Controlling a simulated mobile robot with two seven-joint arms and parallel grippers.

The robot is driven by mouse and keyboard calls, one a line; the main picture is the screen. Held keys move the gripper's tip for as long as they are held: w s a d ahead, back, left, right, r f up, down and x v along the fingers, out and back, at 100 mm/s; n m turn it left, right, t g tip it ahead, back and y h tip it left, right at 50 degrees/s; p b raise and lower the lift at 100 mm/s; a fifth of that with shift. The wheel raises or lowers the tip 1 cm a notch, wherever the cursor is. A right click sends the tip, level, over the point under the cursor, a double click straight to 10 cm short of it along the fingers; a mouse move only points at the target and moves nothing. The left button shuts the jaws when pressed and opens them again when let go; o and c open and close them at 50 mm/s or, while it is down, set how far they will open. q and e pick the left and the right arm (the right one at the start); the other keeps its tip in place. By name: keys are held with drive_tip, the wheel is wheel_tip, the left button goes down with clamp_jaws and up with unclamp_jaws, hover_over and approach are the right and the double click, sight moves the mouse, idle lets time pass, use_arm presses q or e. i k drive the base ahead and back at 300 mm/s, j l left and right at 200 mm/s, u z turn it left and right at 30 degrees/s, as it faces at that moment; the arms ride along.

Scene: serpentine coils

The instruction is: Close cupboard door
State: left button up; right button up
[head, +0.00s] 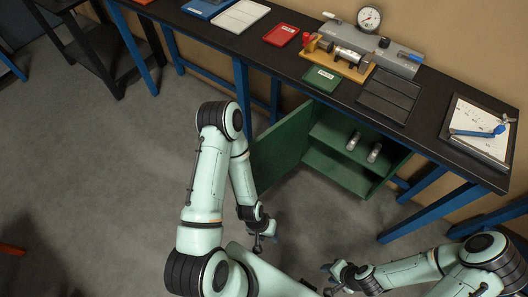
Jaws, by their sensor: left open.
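The green cupboard (341,170) stands under the dark workbench, with its front open and a shelf inside. Its green door (280,146) is swung wide open to the left of the opening. Two grey metal parts (363,146) are on the upper shelf. My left gripper (262,240) is open and empty, low in front of the door's lower edge and apart from it. My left arm hides part of the door's left side. My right gripper (328,279) is at the bottom of the view, away from the cupboard; its jaws are too unclear to read.
The workbench (290,68) has blue legs (435,212) to the right of the cupboard. On it are trays, a gauge device (368,18) and a white board (480,131). Grey floor (110,180) is clear at the left and in front of the cupboard.

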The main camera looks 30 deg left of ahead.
sight(275, 153)
drive_tip(key=j, duration=2.15)
drive_tip(key=j+z, duration=0.2)
drive_tip(key=j, duration=0.8)
drive_tip(key=z, duration=0.95)
drive_tip(key=i+j+z, duration=0.1)
drive_tip(key=j, duration=0.3)
drive_tip(key=i+j+z, duration=0.15)
drive_tip(key=j, duration=0.2)
drive_tip(key=j+z, duration=0.1)
drive_tip(key=j, duration=0.3)
